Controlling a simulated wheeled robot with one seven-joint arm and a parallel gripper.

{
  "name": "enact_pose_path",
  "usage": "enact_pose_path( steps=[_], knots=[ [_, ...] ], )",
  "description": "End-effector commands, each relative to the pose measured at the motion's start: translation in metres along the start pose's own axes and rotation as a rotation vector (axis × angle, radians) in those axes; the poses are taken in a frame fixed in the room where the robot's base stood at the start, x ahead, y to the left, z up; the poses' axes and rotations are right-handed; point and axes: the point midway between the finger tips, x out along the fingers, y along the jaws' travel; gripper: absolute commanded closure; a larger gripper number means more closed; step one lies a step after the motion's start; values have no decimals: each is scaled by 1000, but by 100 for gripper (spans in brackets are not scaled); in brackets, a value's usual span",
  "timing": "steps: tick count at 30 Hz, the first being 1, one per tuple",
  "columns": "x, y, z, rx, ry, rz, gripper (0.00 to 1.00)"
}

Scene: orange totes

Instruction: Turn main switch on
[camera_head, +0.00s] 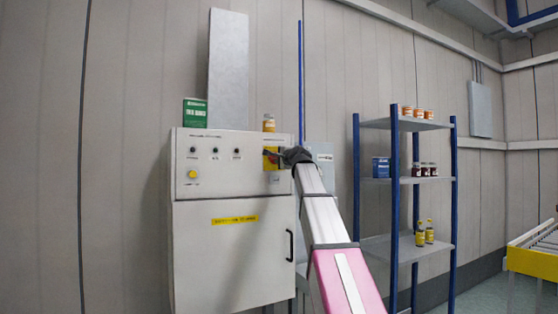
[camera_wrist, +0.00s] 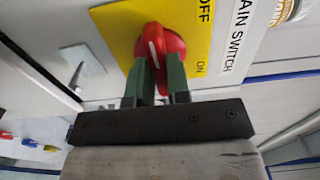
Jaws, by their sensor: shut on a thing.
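The main switch is a red rotary knob (camera_wrist: 158,44) on a yellow plate (camera_wrist: 119,21), with "OFF", "ON" and "MAIN SWITCH" lettering around it. The white mark on the knob shows in the wrist view and does not point at the "ON" label. My gripper (camera_wrist: 161,68) is shut on the red knob, with its green fingers on either side of the knob's lower part. In the head view, my gripper (camera_head: 283,157) reaches the yellow plate (camera_head: 267,160) at the upper right of the cabinet front; the knob is mostly hidden there.
The pale control cabinet (camera_head: 235,261) has a black door handle (camera_head: 290,245) below the switch. A green box (camera_head: 195,113) and a jar (camera_head: 268,123) stand on its top. A blue-posted shelf (camera_head: 404,181) with jars and bottles stands to the right.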

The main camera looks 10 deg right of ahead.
Motion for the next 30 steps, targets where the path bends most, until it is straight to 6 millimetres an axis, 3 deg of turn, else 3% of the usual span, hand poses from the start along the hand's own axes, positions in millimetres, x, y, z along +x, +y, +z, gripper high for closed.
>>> enact_pose_path(
  steps=[11, 30],
  knots=[
    [0, 0, 0, 125, 0, 1, 100],
    [0, 1, 0, 706, 0, 2, 100]
  ],
)
